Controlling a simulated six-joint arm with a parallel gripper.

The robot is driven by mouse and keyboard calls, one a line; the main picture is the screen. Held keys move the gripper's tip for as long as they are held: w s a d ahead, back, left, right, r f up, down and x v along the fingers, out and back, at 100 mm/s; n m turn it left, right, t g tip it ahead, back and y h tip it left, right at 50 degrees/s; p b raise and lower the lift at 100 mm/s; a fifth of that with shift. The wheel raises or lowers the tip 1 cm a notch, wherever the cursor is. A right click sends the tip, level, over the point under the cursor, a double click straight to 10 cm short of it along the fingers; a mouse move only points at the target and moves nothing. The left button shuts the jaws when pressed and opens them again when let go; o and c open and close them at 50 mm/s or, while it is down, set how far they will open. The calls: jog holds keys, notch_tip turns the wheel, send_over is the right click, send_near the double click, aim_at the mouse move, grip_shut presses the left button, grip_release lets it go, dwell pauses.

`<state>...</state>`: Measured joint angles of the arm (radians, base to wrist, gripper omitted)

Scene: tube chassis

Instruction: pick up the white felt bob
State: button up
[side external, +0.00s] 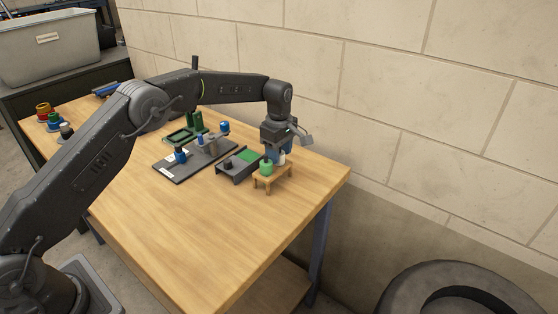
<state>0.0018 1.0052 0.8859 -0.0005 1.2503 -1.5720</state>
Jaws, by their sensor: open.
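The white felt bob (282,158) shows as a small pale shape at the back of a small wooden stand (270,181). A green bob (266,168) is in front of it on the same stand. My gripper (275,157) points down right over the stand and is open, with its blue-tipped fingers close to the white bob. The green bob hides part of the finger area. I cannot tell whether the fingers touch the white bob or are around it.
A dark tray (234,174) with a green patch stands left of the stand. A dark board (177,172) with blue and grey parts lies further left, with a green holder (186,132) behind. Several coloured spools (53,122) sit at the far left. The table front (200,230) is clear.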

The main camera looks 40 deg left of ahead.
jog(key=shift+f, duration=0.6)
jog(key=c, duration=0.7)
jog(key=shift+r, duration=0.1)
